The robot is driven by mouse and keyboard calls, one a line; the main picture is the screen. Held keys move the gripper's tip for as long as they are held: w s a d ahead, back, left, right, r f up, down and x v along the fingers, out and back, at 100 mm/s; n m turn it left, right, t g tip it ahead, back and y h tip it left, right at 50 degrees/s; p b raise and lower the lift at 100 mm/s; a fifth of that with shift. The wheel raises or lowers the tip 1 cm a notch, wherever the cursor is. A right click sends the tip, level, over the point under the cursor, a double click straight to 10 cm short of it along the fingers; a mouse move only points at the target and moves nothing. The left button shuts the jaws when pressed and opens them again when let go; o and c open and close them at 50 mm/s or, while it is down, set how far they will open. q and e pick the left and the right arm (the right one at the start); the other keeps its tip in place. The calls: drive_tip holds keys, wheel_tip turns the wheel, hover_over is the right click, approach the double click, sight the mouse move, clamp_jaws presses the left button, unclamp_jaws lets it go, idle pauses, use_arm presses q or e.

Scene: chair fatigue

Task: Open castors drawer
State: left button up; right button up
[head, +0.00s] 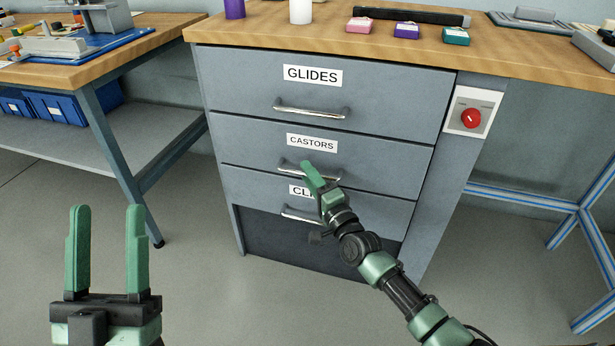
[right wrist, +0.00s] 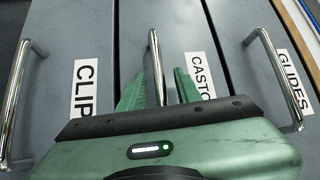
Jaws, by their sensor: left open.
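The grey castors drawer (head: 250,150) is the middle one of the cabinet and looks closed, its front level with its neighbours. Its label reads CASTORS (head: 312,143). Its metal handle (head: 290,168) is partly hidden by my right gripper (head: 314,184). In the right wrist view the handle (right wrist: 155,60) stands between the two green fingers of my right gripper (right wrist: 160,88), which are partly apart with a gap beside the bar. Whether a finger touches the bar is unclear. My left gripper (head: 106,240) is open and empty above the floor at lower left.
The GLIDES drawer (head: 390,100) is above, with its handle (head: 312,112). The lower drawer's handle (head: 297,214) and label are partly covered by my right arm. Several small items stand on the wooden top (head: 270,30).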

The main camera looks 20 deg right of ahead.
drive_tip(key=shift+w+a, duration=0.1)
drive_tip(key=shift+w, duration=0.3)
drive_tip(key=shift+c, duration=0.3)
clamp_jaws()
idle(1.0)
